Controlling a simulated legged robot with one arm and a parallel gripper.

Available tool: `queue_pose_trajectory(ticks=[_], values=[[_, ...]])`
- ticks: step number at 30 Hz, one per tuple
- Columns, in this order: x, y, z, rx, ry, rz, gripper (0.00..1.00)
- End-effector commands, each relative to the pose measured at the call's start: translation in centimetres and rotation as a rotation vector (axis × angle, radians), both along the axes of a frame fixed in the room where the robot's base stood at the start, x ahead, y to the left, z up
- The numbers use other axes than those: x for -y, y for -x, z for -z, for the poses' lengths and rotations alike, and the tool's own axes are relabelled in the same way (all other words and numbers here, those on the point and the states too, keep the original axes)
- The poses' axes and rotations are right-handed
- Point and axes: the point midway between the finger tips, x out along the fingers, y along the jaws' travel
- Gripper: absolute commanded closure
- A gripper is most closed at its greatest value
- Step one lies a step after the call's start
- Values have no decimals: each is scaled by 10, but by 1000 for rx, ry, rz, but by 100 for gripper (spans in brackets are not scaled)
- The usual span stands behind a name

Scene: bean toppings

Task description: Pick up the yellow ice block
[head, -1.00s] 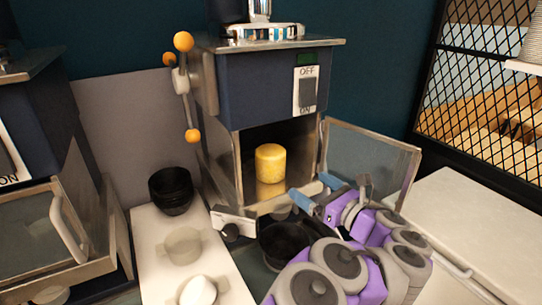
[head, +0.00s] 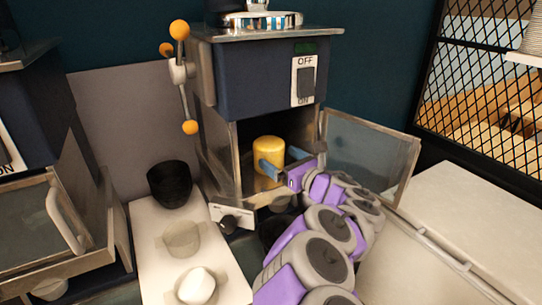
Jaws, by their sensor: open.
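The yellow ice block (head: 269,150) is a short upright cylinder inside the open compartment of the dark blue machine (head: 262,75). My gripper (head: 282,161) is open at the compartment's mouth. Its blue fingers are spread, one in front of the block's lower left and one to its right. Whether they touch the block is not clear. The lower front of the block is partly hidden by the fingers.
The machine's glass door (head: 368,155) stands open to the right of my arm. A black bowl stack (head: 170,184) and a white tray (head: 150,235) are at the left. A white counter (head: 480,210) lies at the right.

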Motion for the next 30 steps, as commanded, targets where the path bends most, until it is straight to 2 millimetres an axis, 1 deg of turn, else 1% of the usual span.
queue_pose_trajectory(ticks=[1,7,10,15,30], values=[[-6,-5,-2,2,-5,-7,0],[-21,-21,-1,0,-4,-5,0],[-22,-23,-2,1,-2,-2,0],[-19,-23,-2,1,-4,-2,1],[-22,-23,-2,0,0,-2,49]])
